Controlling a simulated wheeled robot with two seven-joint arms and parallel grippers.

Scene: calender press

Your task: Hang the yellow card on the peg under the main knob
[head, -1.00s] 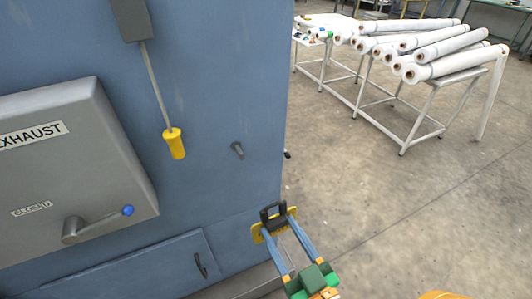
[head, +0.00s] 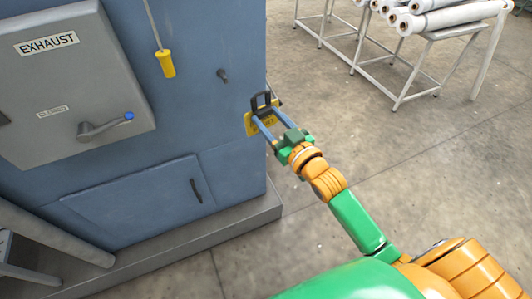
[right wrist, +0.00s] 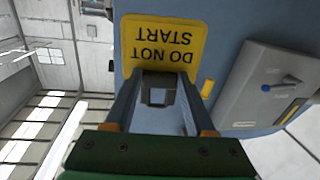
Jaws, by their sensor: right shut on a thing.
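The yellow card (head: 250,127) is in my right gripper (head: 264,114), just off the right edge of the blue cabinet face. A black loop (head: 254,103) stands up at the card. In the right wrist view the card (right wrist: 165,35) reads "DO NOT START" upside down, at the fingertips. A short dark peg (head: 222,75) sticks out of the cabinet face, above and left of the card in the head view, apart from it. No knob shows above the peg in the head view. My left gripper is not in view.
A yellow pull handle (head: 166,64) hangs left of the peg. A grey EXHAUST box (head: 65,75) with a blue-tipped lever (head: 105,124) is further left. A plinth (head: 200,240) runs along the cabinet foot. A rack of white rolls (head: 430,25) stands back right; floor between is clear.

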